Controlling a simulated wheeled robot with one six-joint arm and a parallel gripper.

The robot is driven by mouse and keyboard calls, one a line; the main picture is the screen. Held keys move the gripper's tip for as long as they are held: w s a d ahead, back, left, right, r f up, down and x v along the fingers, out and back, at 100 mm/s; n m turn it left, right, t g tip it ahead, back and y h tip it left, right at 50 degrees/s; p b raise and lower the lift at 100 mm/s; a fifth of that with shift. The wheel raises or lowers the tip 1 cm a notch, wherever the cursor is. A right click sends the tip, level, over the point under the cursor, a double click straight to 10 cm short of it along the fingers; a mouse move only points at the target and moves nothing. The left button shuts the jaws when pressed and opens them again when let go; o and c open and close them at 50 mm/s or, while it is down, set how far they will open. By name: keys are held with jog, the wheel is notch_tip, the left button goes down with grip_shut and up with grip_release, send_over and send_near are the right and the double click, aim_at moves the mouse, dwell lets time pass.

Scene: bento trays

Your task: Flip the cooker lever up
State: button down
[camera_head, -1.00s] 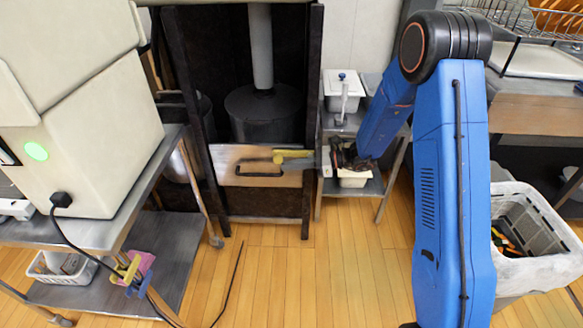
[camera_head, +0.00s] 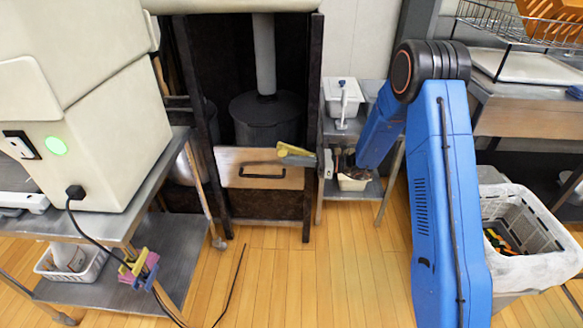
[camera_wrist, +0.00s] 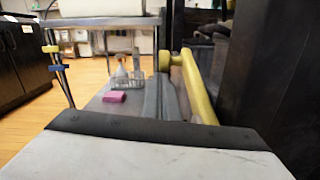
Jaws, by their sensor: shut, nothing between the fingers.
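The yellow cooker lever (camera_head: 297,154) sticks out at the front of the dark cooker frame, above a wooden panel, its left end higher than its right. In the wrist view the lever (camera_wrist: 197,86) is a yellow bar with a rounded end, just right of my fingers. My gripper (camera_wrist: 160,80) is shut with nothing between its grey fingers. They lie close beside the lever; I cannot tell whether they touch it. In the head view my gripper (camera_head: 328,163) is at the lever's right end, partly hidden by its own wrist.
The wooden panel (camera_head: 240,178) has a black handle. A small metal shelf with white bins (camera_head: 343,96) stands right of the cooker. A cream machine (camera_head: 95,130) sits on a metal table at left. A crate (camera_head: 520,220) is at right.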

aim_at(284, 150)
jog(key=shift+d+r, duration=0.25)
jog(key=shift+r, duration=0.45)
jog(key=shift+d+r, duration=0.25)
jog(key=shift+r, duration=0.45)
jog(key=shift+d+r, duration=0.6)
jog(key=shift+r, duration=0.05)
jog(key=s+d, duration=0.1)
jog(key=d, duration=1.6)
jog(key=shift+s+d+f, duration=0.15)
jog(key=shift+f, duration=0.25)
jog(key=a+f+h, duration=0.3)
jog(key=a+f, duration=0.5)
